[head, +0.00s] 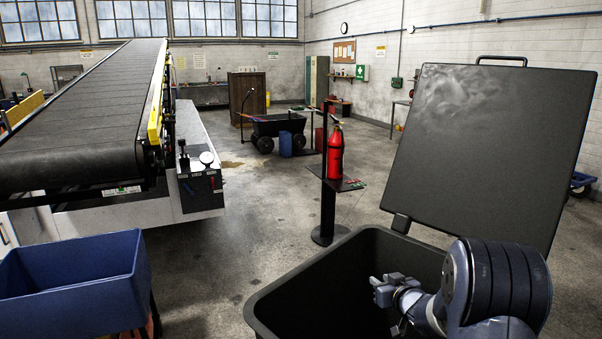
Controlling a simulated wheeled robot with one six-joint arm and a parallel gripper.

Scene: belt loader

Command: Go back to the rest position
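My gripper (383,291) shows at the lower right, in front of and over the dark open bin (285,285). Its fingers are small in the head view and point left. I see nothing held between them, but I cannot tell how far apart they are. My arm's thick rounded link hides the right part of the bin. The bin's lid (490,150) stands raised and tilted back behind the arm. The bin's inside looks dark, and I cannot see its floor.
A belt loader (85,110) stands at the left, with a blue crate (75,280) before it. A red fire extinguisher (335,152) stands on a small shelf on a black post (327,205). A black cart (278,127) is farther back. The middle floor is clear.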

